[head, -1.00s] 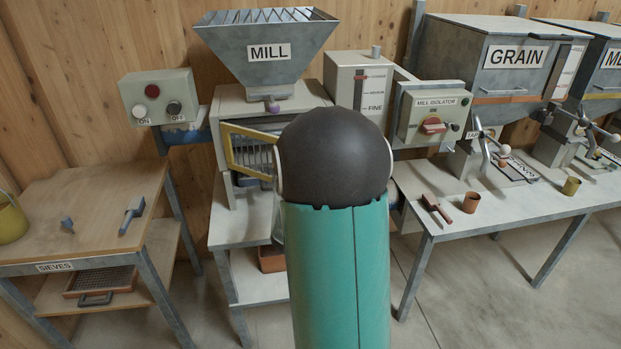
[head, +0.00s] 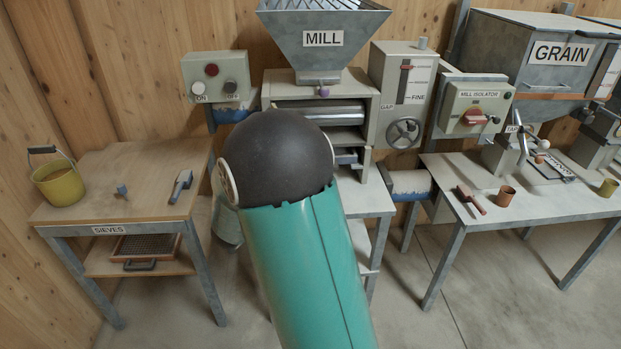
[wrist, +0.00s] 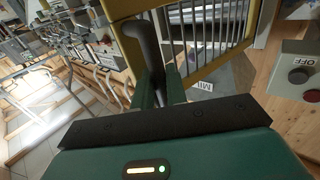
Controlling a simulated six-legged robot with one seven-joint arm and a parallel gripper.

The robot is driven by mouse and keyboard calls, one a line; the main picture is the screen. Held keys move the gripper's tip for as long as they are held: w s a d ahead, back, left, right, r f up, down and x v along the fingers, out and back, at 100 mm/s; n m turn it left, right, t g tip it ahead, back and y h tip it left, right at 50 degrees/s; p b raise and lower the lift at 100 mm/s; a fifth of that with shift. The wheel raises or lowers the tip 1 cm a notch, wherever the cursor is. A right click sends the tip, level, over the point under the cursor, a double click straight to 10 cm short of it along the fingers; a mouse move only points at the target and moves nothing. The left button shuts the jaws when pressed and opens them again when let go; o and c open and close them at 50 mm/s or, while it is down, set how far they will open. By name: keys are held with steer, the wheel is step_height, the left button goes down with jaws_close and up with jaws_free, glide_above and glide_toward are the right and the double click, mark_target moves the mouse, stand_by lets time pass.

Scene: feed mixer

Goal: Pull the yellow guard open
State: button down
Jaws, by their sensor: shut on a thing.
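The yellow guard (wrist: 206,68) shows in the wrist view as a yellow frame with grey bars, close in front of my gripper (wrist: 160,88). Its dark handle (wrist: 143,42) runs down between my two green fingers, which are shut on it. In the head view my arm's dark round joint and green link hide the guard and my gripper. The mill (head: 322,40) stands behind my arm, and its metal rollers (head: 320,113) show uncovered below the hopper.
The control box (head: 216,78) with ON and OFF buttons is left of the mill. The sieves table (head: 150,165) stands left, with a yellow bucket (head: 60,185). The mill isolator (head: 477,108) and a table with small tools are right. Bare floor lies between the tables.

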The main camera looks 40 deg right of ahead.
steer(key=w+a+m+g, duration=0.1)
steer(key=w+a+g, duration=0.1)
steer(key=w+a, duration=0.3)
steer(key=shift+w+a+m+g, duration=0.25)
steer(key=shift+a+m+g, duration=0.15)
steer(key=shift+a, duration=0.5)
steer(key=shift+r, duration=0.1)
steer(key=c, duration=1.5)
jaws_free()
steer(key=shift+d, duration=0.15)
steer(key=s+a, duration=0.1)
steer(key=a, duration=1.3)
steer(key=shift+a, duration=0.1)
